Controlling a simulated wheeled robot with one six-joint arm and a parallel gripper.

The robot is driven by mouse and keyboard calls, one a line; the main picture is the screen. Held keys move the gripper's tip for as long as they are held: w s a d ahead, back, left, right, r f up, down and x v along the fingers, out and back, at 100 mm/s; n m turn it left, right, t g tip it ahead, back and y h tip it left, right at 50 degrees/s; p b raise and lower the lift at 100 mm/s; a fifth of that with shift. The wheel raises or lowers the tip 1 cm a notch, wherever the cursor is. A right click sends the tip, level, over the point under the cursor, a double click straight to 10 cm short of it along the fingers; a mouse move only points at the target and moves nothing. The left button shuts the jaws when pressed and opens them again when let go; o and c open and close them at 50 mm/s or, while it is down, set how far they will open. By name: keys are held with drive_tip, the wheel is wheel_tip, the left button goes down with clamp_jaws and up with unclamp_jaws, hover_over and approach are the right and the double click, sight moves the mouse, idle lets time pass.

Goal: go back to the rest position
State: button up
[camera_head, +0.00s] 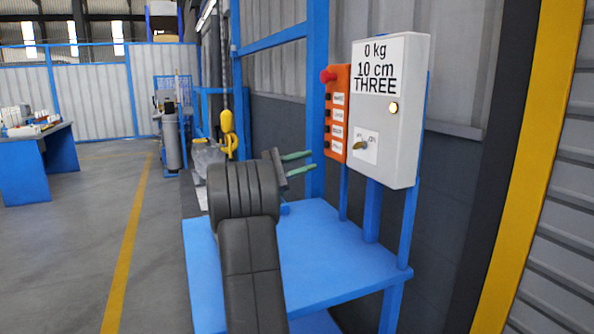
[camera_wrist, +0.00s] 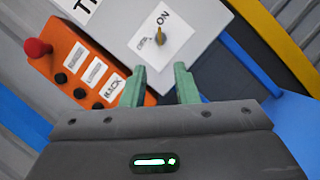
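My gripper (camera_head: 298,163) is at the end of my dark grey arm, above the blue table and left of the control boxes in the head view. In the wrist view its two green fingers (camera_wrist: 160,82) stand apart with nothing between them, so it is open and empty. Beyond the fingers in the wrist view are the orange button box (camera_wrist: 72,62) and the grey box with a brass-coloured key switch (camera_wrist: 159,36). The fingers appear apart from the switch. In the head view the grey box (camera_head: 400,150) reads "0 kg 10 cm THREE" and has a lit round lamp.
The blue table (camera_head: 330,255) under my arm has a bare top. A yellow hoist hook (camera_head: 229,130) hangs behind my arm. A blue workbench (camera_head: 25,170) stands at far left. The grey floor (camera_head: 80,240) left of the table is clear. A yellow post (camera_head: 530,160) rises at right.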

sight(353, 148)
drive_tip(key=s+x, duration=0.1)
drive_tip(key=x, duration=1.2)
drive_tip(key=shift+w+d, duration=0.25)
drive_tip(key=shift+w, duration=0.25)
drive_tip(key=shift+a, duration=0.1)
